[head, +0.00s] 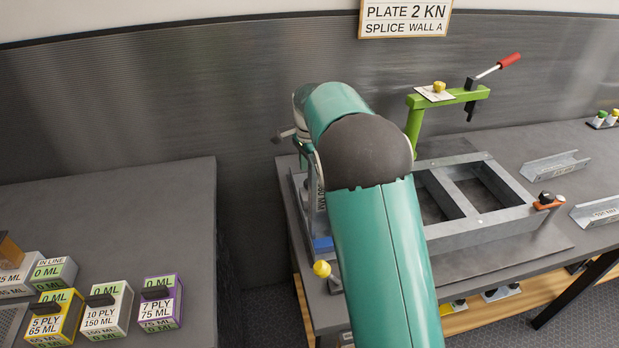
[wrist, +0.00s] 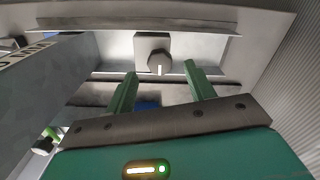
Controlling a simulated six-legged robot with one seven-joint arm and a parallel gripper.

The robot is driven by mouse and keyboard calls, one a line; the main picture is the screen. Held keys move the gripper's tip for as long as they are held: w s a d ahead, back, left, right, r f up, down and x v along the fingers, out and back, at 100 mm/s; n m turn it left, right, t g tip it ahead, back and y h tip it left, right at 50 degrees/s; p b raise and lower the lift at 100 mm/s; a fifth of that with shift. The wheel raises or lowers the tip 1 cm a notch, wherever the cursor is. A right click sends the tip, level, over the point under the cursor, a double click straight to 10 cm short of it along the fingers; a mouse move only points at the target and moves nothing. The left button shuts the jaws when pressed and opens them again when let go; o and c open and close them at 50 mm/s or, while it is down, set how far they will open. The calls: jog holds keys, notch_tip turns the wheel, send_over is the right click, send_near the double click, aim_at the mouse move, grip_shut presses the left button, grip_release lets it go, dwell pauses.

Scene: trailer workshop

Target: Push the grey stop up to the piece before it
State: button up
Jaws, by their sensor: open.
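In the wrist view, a light grey block with a dark hexagonal knob (wrist: 153,50) sits against a grey metal wall; it looks like the grey stop. My gripper (wrist: 160,69) is open, its two green fingers apart and pointing toward the block. The block lies beyond the fingertips, roughly in line with the gap; I cannot tell whether they touch. A grey plate with dark lettering (wrist: 45,62) stands at the left, likely the piece; it also shows in the head view (head: 319,196), partly behind my arm. In the head view my arm hides the gripper and the stop.
A grey metal frame (head: 480,222) lies on the bench, with a green clamp arm (head: 450,97) with a red handle above it. Blue material (wrist: 147,104) shows below the fingers. Labelled boxes (head: 108,308) stand on the left table. Grey channels (head: 556,165) lie at right.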

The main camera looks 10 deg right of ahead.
jog(key=shift+f, duration=1.65)
grip_shut()
